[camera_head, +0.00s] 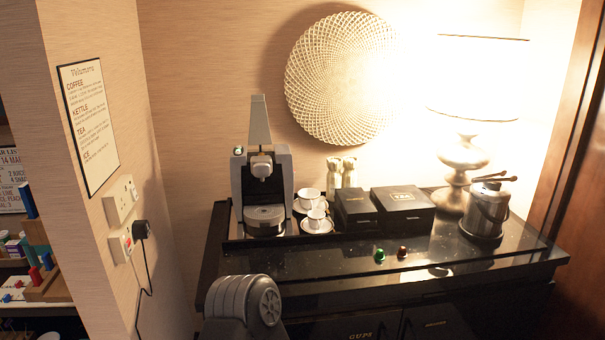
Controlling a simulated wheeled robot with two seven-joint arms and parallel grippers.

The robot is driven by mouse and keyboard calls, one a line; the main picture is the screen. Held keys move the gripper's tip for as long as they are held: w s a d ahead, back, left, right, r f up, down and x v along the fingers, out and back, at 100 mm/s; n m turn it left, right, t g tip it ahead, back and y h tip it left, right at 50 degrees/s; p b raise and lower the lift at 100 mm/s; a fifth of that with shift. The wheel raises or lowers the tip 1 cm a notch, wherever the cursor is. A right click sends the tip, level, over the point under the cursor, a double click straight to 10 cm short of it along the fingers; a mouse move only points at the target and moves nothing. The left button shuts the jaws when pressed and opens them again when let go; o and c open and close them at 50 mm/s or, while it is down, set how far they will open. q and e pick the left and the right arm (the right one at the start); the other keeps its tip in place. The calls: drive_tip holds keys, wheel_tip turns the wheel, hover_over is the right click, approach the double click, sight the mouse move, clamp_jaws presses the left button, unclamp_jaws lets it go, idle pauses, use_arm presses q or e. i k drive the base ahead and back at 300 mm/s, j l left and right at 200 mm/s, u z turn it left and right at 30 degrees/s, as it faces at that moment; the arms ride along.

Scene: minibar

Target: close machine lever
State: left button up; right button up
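The coffee machine (283,180) stands on a black tray at the left end of the dark counter. Its grey lever (259,122) stands up, nearly vertical, above the machine's head. A round drip plate (264,213) is at its base. A grey rounded part of my own body shows at the bottom of the view, in front of the counter. Neither gripper can be seen, so I cannot tell where they are relative to the lever.
White cups (309,198) on saucers stand right of the machine, with two glass bottles (349,170) behind. Black boxes (403,205), an ice bucket (485,211) and a lit lamp (461,155) are farther right. Green (379,255) and brown (402,251) capsules lie in front.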

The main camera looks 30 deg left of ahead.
sight(259, 127)
drive_tip(key=u, duration=1.15)
